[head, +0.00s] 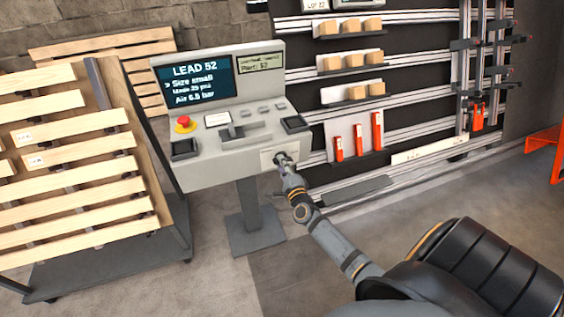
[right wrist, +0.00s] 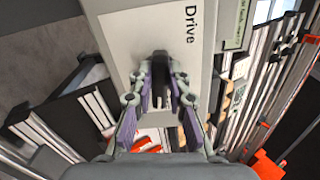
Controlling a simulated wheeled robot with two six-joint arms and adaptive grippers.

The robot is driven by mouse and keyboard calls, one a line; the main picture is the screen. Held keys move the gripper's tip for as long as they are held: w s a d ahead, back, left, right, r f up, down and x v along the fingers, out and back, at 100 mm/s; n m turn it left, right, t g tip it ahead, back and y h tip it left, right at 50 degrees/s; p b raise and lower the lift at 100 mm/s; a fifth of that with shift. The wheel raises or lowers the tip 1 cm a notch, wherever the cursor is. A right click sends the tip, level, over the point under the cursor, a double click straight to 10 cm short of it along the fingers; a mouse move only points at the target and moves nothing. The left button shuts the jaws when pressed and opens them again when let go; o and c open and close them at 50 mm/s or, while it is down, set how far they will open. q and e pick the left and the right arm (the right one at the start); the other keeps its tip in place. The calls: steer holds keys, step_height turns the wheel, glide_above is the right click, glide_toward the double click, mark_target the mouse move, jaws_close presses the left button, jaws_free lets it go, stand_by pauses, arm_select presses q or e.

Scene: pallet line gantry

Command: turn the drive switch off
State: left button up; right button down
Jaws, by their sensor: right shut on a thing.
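The drive switch (right wrist: 160,65) is a dark knob on a white plate marked "Drive" (right wrist: 150,28), seen in the right wrist view. The plate sits on the front face of the grey control console (head: 215,174), at its lower right in the head view. My right gripper (right wrist: 160,88) reaches the knob, with one finger on each side, and is shut on it. In the head view my right gripper (head: 284,163) covers most of the switch, so its setting cannot be read there. My left gripper is not in view.
The console top has a red stop button (head: 184,121), small keys and a screen (head: 194,79) reading "LEAD 52". A wooden slatted pallet (head: 70,155) stands at left. A rack (head: 400,110) with wooden blocks and orange-red tools is behind at right. Floor in front is clear.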

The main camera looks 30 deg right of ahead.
steer(key=shift+f+n, duration=0.1)
steer(key=shift+n, duration=0.7)
steer(key=shift+f+n+p, duration=0.1)
steer(key=shift+n+p, duration=0.2)
steer(key=c, duration=1.3)
jaws_free()
steer(key=v, duration=1.2)
steer(key=shift+f, duration=0.1)
